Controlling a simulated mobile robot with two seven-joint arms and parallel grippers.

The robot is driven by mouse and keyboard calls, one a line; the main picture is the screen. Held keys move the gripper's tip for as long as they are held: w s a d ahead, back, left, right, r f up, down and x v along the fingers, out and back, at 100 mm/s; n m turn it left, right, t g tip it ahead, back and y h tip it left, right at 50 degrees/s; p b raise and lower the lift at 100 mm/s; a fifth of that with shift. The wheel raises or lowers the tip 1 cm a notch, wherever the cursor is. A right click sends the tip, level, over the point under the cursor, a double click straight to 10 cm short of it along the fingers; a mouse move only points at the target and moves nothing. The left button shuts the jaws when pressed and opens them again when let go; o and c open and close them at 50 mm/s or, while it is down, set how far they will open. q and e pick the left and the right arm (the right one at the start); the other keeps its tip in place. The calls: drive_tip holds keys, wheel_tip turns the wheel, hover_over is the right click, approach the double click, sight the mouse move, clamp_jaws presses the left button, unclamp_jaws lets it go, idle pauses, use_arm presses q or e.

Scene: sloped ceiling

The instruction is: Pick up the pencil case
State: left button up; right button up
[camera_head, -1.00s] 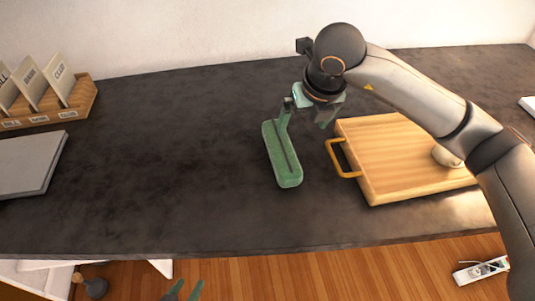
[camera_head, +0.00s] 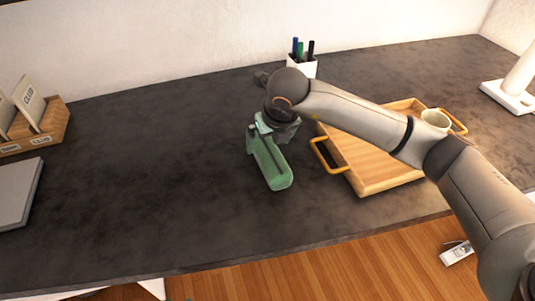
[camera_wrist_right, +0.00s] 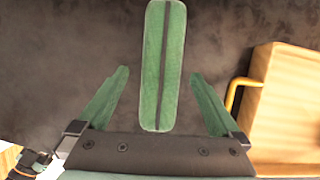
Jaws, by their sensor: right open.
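The pencil case (camera_head: 271,164) is a long green pouch with a dark zip line. It lies on the dark desk, left of the wooden tray. My right gripper (camera_head: 272,132) is over its far end, and the hand hides that end in the head view. In the right wrist view the pencil case (camera_wrist_right: 163,65) lies between the two green fingers, centred a little beyond the gap. My right gripper (camera_wrist_right: 159,88) is open, with a visible gap on each side of the case. My left gripper is not clearly visible in the head view.
The wooden tray (camera_head: 367,185) with yellow handles stands to the right, holding a light cup (camera_head: 435,119). A white pen holder (camera_head: 302,66) stands behind. A wooden file box (camera_head: 50,128) and grey laptop-like slab (camera_head: 15,197) are at left. The desk between is clear.

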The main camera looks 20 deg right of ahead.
sight(267, 147)
drive_tip(key=x, duration=0.5)
drive_tip(key=shift+w+d, duration=0.1)
drive_tip(key=shift+d, duration=0.05)
drive_tip(key=shift+c, duration=0.2)
drive_tip(key=c, duration=1.4)
drive_tip(key=shift+r, duration=0.15)
